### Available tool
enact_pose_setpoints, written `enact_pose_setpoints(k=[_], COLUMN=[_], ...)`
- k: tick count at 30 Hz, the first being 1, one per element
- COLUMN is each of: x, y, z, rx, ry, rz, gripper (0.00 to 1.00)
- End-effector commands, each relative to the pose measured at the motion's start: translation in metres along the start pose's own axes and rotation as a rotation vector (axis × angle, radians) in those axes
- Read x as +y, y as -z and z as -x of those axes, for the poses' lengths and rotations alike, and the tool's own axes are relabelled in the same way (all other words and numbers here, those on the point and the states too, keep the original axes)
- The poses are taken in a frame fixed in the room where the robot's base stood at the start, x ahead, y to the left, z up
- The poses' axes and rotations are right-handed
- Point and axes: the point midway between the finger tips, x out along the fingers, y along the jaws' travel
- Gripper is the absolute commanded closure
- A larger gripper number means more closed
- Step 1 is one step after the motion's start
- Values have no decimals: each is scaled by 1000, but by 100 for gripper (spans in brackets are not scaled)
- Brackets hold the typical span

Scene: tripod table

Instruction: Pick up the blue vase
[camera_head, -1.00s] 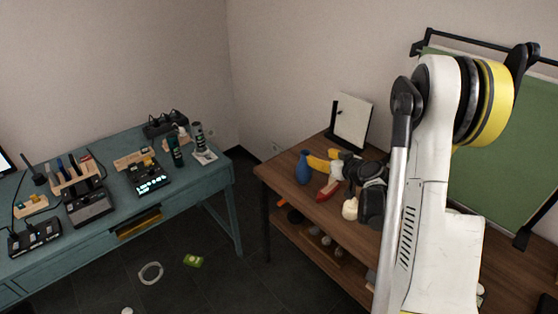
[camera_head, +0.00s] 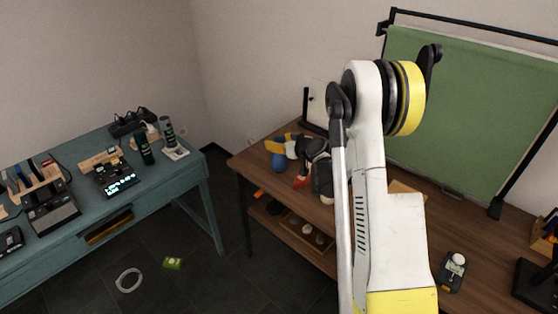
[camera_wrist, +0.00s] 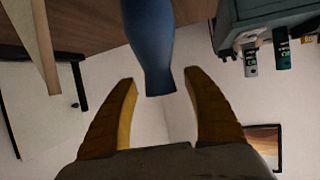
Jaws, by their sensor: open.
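The blue vase (camera_head: 278,161) stands on the brown wooden table near its left end, and its upper part is hidden behind my gripper. In the wrist view the vase (camera_wrist: 151,40) appears upside down, its neck and rim reaching down between the two yellow fingers. My gripper (camera_wrist: 160,78) is open, with a finger on either side of the vase's neck and gaps visible beside the rim. In the head view my gripper (camera_head: 274,147) is at the vase's top, and whether it touches cannot be told.
A red object (camera_head: 301,182) lies on the table close to the right of the vase. A framed board (camera_wrist: 45,100) stands near, at the left of the wrist view. A green board (camera_head: 470,110) stands at the table's back. A teal desk (camera_head: 190,190) is at left.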

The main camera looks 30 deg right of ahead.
Motion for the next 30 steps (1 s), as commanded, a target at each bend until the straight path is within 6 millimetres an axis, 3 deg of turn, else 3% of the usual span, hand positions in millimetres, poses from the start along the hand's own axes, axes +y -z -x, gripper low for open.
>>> enact_pose_setpoints(k=[1,2,7,17,30], x=[0,0,0,0,0], y=[0,0,0,6,83], z=[0,0,0,3,35], rx=[0,0,0,1,0], ry=[0,0,0,0,0], rz=[0,0,0,-1,-1], gripper=[41,49,100,100,100])
